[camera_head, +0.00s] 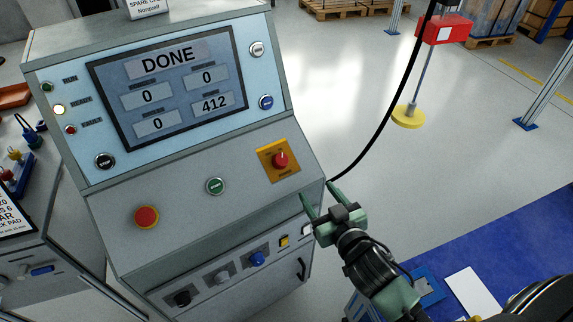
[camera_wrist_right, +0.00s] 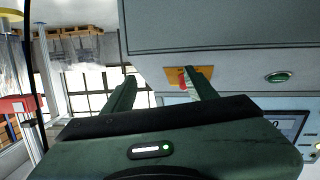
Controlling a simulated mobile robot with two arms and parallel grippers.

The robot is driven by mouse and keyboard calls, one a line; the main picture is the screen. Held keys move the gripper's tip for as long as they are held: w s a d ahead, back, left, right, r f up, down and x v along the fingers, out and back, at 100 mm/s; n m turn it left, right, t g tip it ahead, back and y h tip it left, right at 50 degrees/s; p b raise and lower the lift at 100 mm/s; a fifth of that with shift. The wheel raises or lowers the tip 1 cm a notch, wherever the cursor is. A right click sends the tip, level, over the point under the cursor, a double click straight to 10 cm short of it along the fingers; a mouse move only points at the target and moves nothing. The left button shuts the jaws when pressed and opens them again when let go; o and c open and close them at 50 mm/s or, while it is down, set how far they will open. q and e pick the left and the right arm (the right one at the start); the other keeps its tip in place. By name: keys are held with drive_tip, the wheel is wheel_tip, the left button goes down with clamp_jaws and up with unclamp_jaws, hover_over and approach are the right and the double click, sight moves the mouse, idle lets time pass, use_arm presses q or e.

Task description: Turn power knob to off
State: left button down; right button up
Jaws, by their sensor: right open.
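The power knob (camera_head: 281,160) is a red rotary knob on a square yellow plate (camera_head: 267,169), on the right of the console's sloped panel. In the right wrist view the yellow plate (camera_wrist_right: 174,77) shows at the fingers, with a red part partly hidden behind one finger. My right gripper (camera_head: 319,193) is open and empty. In the head view it is below and to the right of the knob, near the console's right edge, apart from the knob. In the right wrist view the two fingers (camera_wrist_right: 160,78) are spread. My left gripper is not in view.
The console screen (camera_head: 170,85) reads DONE. A green button (camera_head: 215,186) and a red button on a yellow ring (camera_head: 146,216) share the sloped panel. Lower connectors (camera_head: 257,259) sit below. A black cable (camera_head: 385,125) hangs at right over open floor.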

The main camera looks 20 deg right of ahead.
sight(282, 161)
drive_tip(key=w+a+r+n+y, duration=0.1)
drive_tip(key=w, duration=0.2)
drive_tip(key=w+a+r+t+y, duration=0.1)
drive_tip(key=w+a, duration=0.1)
drive_tip(key=w, duration=0.1)
drive_tip(key=w+a+r+n+t+y+p, duration=0.1)
drive_tip(key=w+a, duration=0.1)
drive_tip(key=w, duration=0.1)
drive_tip(key=shift+w+a+n+y, duration=0.15)
drive_tip(key=shift+n+y, duration=0.15)
drive_tip(key=shift+y, duration=0.1)
clamp_jaws()
